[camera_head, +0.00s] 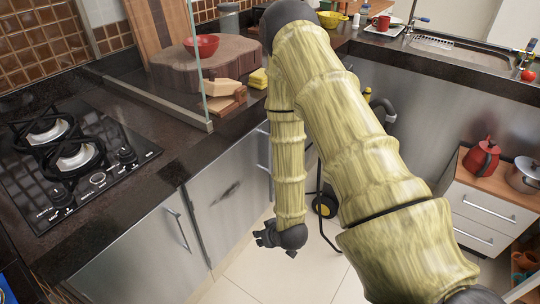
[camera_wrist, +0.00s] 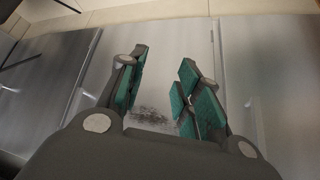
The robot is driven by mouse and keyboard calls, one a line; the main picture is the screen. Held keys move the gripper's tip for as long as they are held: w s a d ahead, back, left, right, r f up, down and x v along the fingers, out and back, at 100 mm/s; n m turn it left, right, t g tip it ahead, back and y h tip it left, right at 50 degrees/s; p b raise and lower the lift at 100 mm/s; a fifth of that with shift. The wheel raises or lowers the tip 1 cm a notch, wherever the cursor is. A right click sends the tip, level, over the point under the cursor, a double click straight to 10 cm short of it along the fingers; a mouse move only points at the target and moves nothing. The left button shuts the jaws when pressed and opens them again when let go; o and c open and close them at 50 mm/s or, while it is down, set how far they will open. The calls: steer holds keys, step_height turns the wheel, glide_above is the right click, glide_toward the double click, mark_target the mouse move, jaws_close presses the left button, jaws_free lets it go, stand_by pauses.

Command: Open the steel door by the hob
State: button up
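The black hob (camera_head: 75,155) is set in the dark counter at the left. Below it is a brushed steel door (camera_head: 140,262) with an upright bar handle (camera_head: 177,230); this door looks closed. To its right is another closed steel door (camera_head: 222,215) with a dark smudge; its handle (camera_head: 265,162) is partly behind my arm. My gripper (camera_head: 268,239) hangs low in front of the cabinets, apart from both handles. In the wrist view my gripper (camera_wrist: 164,58) is open and empty, its green pads facing each other, with the smudged steel front (camera_wrist: 150,115) behind.
A glass panel (camera_head: 165,85) stands on the counter beside a wooden slab with a red bowl (camera_head: 202,45). A drawer unit (camera_head: 485,210) with a red kettle (camera_head: 482,158) is at the right. A dark wheel (camera_head: 325,206) shows behind my arm. The tiled floor (camera_head: 275,280) ahead is partly clear.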

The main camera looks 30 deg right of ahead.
steer(key=w+d+r+m+t+h+b, duration=0.1)
steer(key=w+d+r+t+h+b, duration=0.1)
steer(key=w+d+r+t+b, duration=0.5)
steer(key=w+d+r+m+t+h+b, duration=0.1)
steer(key=w+d+r+t+b, duration=0.25)
steer(key=w+d+b, duration=0.7)
steer(key=w+d, duration=0.3)
steer(key=w, duration=0.8)
steer(key=shift+d+r, duration=0.15)
steer(key=shift+d, duration=0.05)
steer(key=shift+w, duration=0.1)
jaws_close()
